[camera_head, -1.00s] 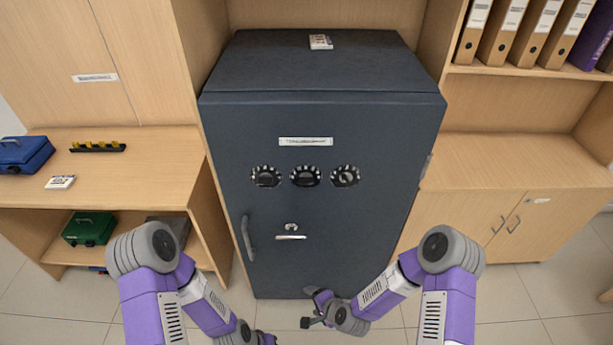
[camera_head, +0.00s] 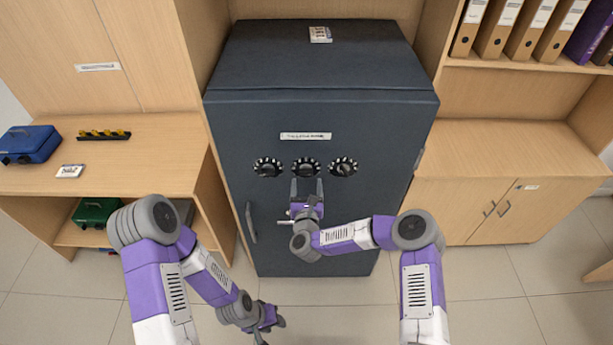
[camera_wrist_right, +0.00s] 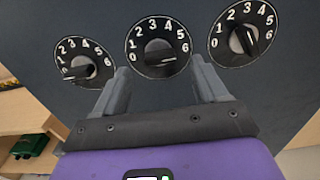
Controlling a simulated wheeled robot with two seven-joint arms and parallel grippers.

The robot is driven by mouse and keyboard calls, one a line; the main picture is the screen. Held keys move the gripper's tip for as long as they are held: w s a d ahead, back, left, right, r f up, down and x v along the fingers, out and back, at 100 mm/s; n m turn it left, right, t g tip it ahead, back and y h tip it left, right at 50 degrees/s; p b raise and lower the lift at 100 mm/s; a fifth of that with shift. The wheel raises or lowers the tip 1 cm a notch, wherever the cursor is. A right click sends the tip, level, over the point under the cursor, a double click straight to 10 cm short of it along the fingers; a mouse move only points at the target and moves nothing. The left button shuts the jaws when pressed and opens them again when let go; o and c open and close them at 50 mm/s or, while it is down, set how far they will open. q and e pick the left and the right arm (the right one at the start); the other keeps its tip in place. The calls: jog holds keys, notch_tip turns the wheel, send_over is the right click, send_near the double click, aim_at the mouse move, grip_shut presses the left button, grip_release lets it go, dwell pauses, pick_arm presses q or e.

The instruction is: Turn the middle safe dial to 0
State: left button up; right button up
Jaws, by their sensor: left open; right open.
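The dark blue-grey safe (camera_head: 340,235) has a row of three black dials with white numbers. My left gripper (camera_head: 273,331) is open and empty, low over the floor.
The left dial (camera_head: 268,167) and right dial (camera_head: 343,167) sit close on either side. The safe's handle (camera_head: 250,222) is at the lower left of its door. A desk (camera_head: 130,165) stands left and a cabinet (camera_head: 520,150) right. The floor in front is clear.

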aim_at(307, 174)
jog(key=shift+w, duration=2.05)
